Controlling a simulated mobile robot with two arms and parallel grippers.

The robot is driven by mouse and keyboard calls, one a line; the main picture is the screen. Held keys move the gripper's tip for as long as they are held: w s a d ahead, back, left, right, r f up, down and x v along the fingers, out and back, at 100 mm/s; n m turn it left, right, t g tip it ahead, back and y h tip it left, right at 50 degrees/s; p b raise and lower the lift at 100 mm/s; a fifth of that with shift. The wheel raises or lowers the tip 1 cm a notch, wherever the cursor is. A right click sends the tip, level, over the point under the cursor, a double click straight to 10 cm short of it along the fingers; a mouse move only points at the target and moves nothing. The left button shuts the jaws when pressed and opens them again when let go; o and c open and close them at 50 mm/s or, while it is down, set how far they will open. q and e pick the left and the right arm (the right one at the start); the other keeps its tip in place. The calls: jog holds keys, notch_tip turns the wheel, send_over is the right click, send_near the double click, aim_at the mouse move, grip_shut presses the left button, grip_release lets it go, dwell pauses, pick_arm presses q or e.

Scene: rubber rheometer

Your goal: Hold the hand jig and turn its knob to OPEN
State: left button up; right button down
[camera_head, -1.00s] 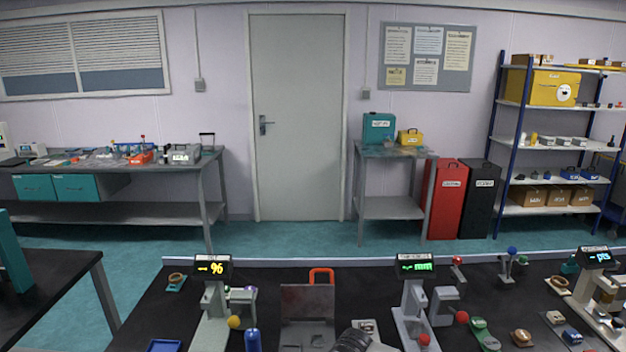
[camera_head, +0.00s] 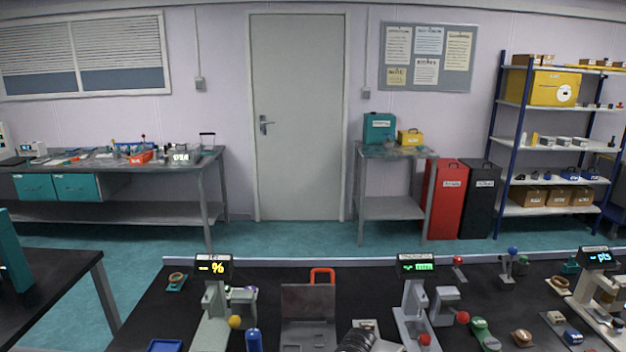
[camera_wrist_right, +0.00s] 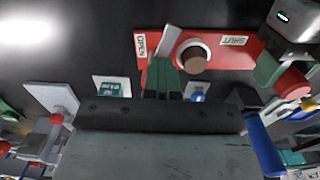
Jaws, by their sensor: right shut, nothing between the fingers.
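The hand jig (camera_wrist_right: 222,54) shows in the right wrist view as a red body with an OPEN label on its left and a SHUT label on its right. Its brown knob (camera_wrist_right: 195,60) sits on a pale round base between the labels. A light grey bar (camera_wrist_right: 170,40) lies between the OPEN label and the knob. My right gripper (camera_wrist_right: 162,76) is shut and empty, its dark green fingers just left of the knob; I cannot tell whether they touch the bar or base. I cannot make out the jig in the head view. My left gripper is out of view.
On the black bench, display stands (camera_head: 212,266) and (camera_head: 416,264) rise on either side of a grey plate (camera_head: 308,302). Red-knobbed fixtures (camera_head: 462,317) stand to the right. A blue-handled item (camera_wrist_right: 262,142) is close beside my right gripper in the wrist view.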

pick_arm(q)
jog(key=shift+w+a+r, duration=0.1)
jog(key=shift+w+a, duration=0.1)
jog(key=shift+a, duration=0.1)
pick_arm(e)
jog(key=shift+s+d+f, duration=0.5)
jog(key=shift+d+f, duration=0.15)
jog(key=shift+d, duration=0.1)
jog(key=shift+r, duration=0.1)
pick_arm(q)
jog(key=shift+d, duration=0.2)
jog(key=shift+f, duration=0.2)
pick_arm(e)
notch_tip(320, 180, up, 6)
jog(key=shift+w+a, duration=0.15)
jog(key=shift+a, duration=0.15)
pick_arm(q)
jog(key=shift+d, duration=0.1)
pick_arm(e)
jog(key=shift+r, duration=0.1)
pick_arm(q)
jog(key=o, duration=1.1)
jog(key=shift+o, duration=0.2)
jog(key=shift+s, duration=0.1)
